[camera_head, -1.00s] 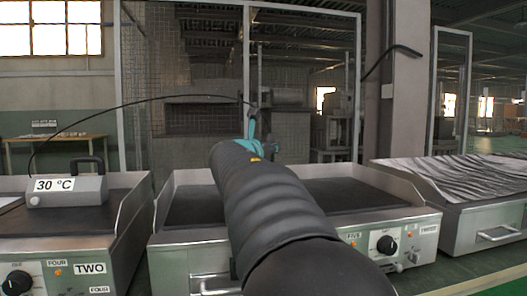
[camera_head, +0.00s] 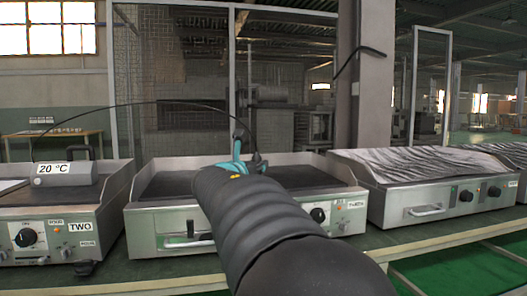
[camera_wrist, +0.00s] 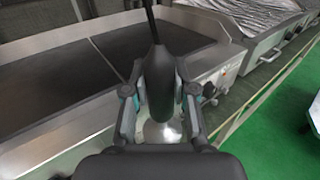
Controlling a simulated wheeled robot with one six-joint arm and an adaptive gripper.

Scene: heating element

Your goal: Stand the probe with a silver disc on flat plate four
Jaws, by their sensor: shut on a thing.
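My gripper (camera_wrist: 158,92) is shut on the probe's black handle (camera_wrist: 160,75). The probe's silver disc (camera_wrist: 160,132) shows below the fingers in the wrist view. In the head view, my gripper's teal parts (camera_head: 237,148) stand in front of the middle griddle; my arm hides most of the probe. The probe's black cable (camera_head: 150,103) arches left to a grey meter (camera_head: 66,172) reading 20 °C. The meter stands on the left griddle (camera_head: 108,205), whose front bears TWO and what looks like FOUR. The middle griddle (camera_head: 160,217) has a dark flat plate, with labels partly covered or too small to read.
A griddle with a striped, glossy top (camera_head: 420,165) stands at the right. A dark bench (camera_head: 115,275) carries the griddles, with green floor (camera_head: 470,270) in front. A mesh screen (camera_head: 170,70) and a pillar (camera_head: 365,90) stand behind.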

